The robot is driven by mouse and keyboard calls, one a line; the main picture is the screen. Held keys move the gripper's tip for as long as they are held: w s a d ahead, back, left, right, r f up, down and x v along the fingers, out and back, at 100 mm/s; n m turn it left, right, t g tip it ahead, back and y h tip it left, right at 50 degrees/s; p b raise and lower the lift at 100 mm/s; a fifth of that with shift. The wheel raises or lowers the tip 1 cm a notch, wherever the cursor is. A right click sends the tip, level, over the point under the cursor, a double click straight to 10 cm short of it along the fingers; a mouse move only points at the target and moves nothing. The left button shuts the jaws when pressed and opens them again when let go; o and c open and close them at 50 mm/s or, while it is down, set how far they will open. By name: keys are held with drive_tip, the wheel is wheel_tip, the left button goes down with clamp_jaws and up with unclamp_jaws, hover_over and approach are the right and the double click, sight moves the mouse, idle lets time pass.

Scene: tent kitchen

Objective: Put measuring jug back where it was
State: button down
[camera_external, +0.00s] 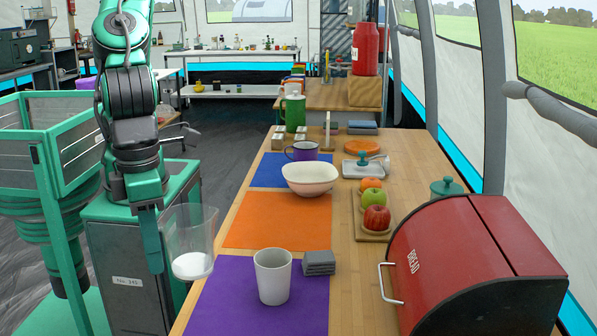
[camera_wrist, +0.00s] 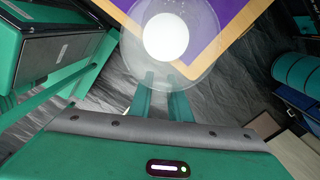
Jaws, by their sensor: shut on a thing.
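The measuring jug (camera_external: 189,238) is a clear vessel with white contents at its bottom. My gripper (camera_external: 155,258) is shut on its left side and holds it nearly upright, just off the left edge of the wooden table (camera_external: 222,262). In the wrist view, the jug (camera_wrist: 188,72) is beyond the fingertips (camera_wrist: 161,88), and its round white contents show against the table corner and purple mat. Which part of the jug is pinched is unclear.
The purple mat (camera_external: 215,305) carries a white cup (camera_external: 273,278) and grey coasters (camera_external: 319,262). The orange mat (camera_external: 275,225) is mostly bare, with a bowl (camera_external: 310,179) at its far edge. A red bread bin (camera_external: 470,265) fills the right side, near a fruit board (camera_external: 372,236).

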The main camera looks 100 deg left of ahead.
wheel_tip(320, 180, up, 6)
drive_tip(key=shift+f, duration=0.1)
drive_tip(key=w+a+n, duration=0.3)
drive_tip(key=w+a, duration=0.3)
drive_tip(key=a, duration=0.3)
drive_tip(key=w+a+n, duration=0.2)
drive_tip(key=w+a, duration=0.5)
drive_tip(key=a, duration=0.3)
drive_tip(key=a+n, duration=0.7)
drive_tip(key=a, duration=1.8)
drive_tip(key=w+d+f, duration=0.1)
drive_tip(key=d+f, duration=0.2)
drive_tip(key=f, duration=0.1)
drive_tip(key=w+d+f, duration=0.1)
drive_tip(key=d+f, duration=0.3)
drive_tip(key=w+d+f, duration=0.1)
drive_tip(key=d+f, duration=0.2)
drive_tip(key=f, duration=0.1)
drive_tip(key=shift+d+f, duration=0.15)
drive_tip(key=shift+d, duration=0.1)
drive_tip(key=shift+f, duration=2)
drive_tip(key=shift+f, duration=0.1)
